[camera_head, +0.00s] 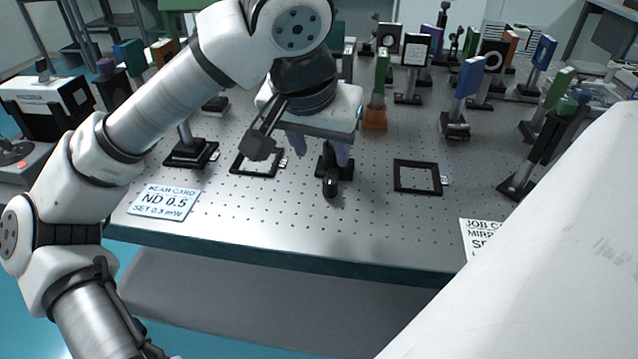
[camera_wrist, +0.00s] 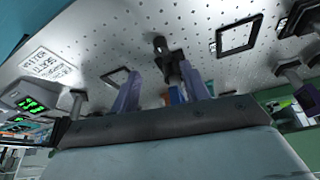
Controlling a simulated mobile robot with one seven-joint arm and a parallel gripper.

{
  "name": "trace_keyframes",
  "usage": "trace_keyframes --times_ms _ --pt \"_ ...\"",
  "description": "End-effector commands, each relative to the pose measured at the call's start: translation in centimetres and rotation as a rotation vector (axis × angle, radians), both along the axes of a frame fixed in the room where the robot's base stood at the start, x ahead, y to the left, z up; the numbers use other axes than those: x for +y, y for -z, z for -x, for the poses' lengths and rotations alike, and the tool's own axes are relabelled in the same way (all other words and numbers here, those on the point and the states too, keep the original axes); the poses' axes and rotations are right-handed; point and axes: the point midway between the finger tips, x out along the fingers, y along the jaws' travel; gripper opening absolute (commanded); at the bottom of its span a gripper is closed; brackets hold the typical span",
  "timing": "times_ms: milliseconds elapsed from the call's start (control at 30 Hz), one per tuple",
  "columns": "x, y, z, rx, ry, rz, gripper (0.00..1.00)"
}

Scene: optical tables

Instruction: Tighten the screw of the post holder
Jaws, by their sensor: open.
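A black post holder (camera_head: 345,172) stands on the perforated optical table below my gripper. A dark rounded knob-like part (camera_head: 330,187), perhaps its screw, is at its near side. In the wrist view the post holder (camera_wrist: 173,62) lies ahead, partly behind the right finger, with the rounded part (camera_wrist: 160,45) at its far end in the picture. My gripper (camera_head: 319,147) is open, its two purple fingers pointing down. In the wrist view the gripper (camera_wrist: 160,71) has nothing between its fingertips. The palm hides the holder's upper part in the head view.
Black square frames lie flat left (camera_head: 236,165) and right (camera_head: 418,191) of the holder. A "ND 0.5" beam card (camera_head: 163,202) lies near the front edge. A post mount (camera_head: 190,153) stands left, an orange-based one (camera_head: 374,118) behind right. Other optics crowd the back.

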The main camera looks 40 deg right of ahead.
Motion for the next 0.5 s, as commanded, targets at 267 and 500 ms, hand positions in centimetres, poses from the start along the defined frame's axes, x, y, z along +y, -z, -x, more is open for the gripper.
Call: trace_keyframes --times_ms 267,500 --pt "-2.0 5.8 -1.0 0.006 0.002 -0.001 0.46" --pt "-3.3 9.2 -1.8 0.004 -0.001 0.0 0.46"
